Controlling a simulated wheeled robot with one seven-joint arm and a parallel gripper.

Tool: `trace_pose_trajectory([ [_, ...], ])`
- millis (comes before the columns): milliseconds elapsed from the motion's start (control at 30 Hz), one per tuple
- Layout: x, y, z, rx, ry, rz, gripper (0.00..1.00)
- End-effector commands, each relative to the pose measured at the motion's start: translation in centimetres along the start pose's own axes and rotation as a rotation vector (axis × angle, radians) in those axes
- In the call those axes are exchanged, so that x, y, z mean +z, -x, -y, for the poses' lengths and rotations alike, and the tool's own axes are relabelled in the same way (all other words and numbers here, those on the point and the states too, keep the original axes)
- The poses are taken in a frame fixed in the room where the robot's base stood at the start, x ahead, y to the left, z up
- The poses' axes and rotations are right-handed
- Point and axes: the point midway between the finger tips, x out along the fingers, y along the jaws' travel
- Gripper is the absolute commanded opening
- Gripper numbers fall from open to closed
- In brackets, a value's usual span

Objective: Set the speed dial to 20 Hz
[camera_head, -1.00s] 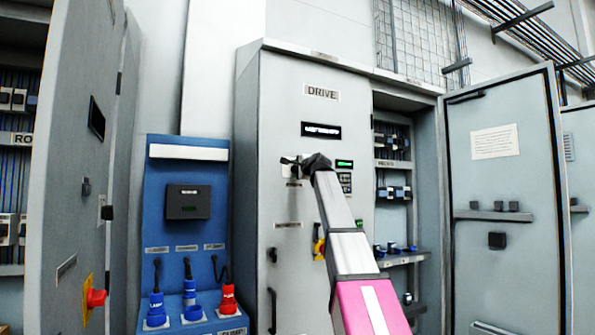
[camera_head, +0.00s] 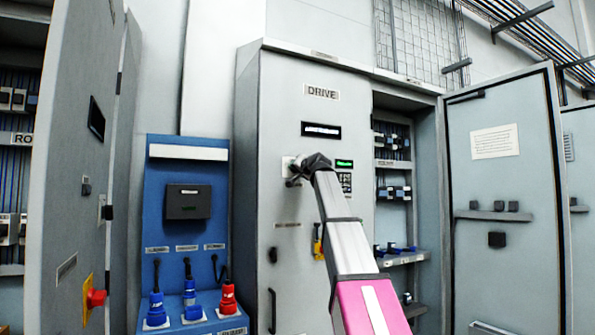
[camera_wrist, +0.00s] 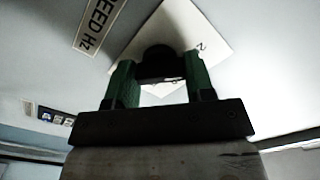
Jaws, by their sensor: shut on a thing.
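The speed dial (camera_wrist: 160,62) is a dark round knob on a white scale plate (camera_wrist: 205,20) on the DRIVE cabinet door. A "SPEED Hz" label (camera_wrist: 98,25) sits beside it in the wrist view. My gripper (camera_wrist: 158,80) has its two green fingers on either side of the knob and is shut on it. In the head view my gripper (camera_head: 296,172) is at the door below the display, with the wrist covering most of the dial. Most scale numbers and the dial's pointer are hidden or too dark to read.
The DRIVE cabinet door (camera_head: 285,110) carries a lit display (camera_head: 321,130), a small green readout (camera_head: 344,163) and a keypad (camera_head: 345,182). An open cabinet door (camera_head: 505,200) stands at right. A blue panel with plugs (camera_head: 170,230) stands at left.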

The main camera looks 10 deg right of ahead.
Motion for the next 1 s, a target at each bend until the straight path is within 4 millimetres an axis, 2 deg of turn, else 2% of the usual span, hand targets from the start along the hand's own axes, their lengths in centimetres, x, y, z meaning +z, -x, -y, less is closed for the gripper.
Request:
trace_pose_trajectory([
  [300, 0.11, 0.04, -0.07, 0.001, 0.136, 0.002, 0.25],
  [867, 0.12, 0.04, -0.08, 0.001, 0.170, 0.003, 0.25],
  [900, 0.13, 0.04, -0.08, 0.001, 0.170, 0.003, 0.52],
  [967, 0.11, 0.03, -0.07, 0.001, 0.170, 0.002, 0.72],
  [1000, 0.10, 0.03, -0.07, 0.001, 0.169, 0.002, 0.74],
])
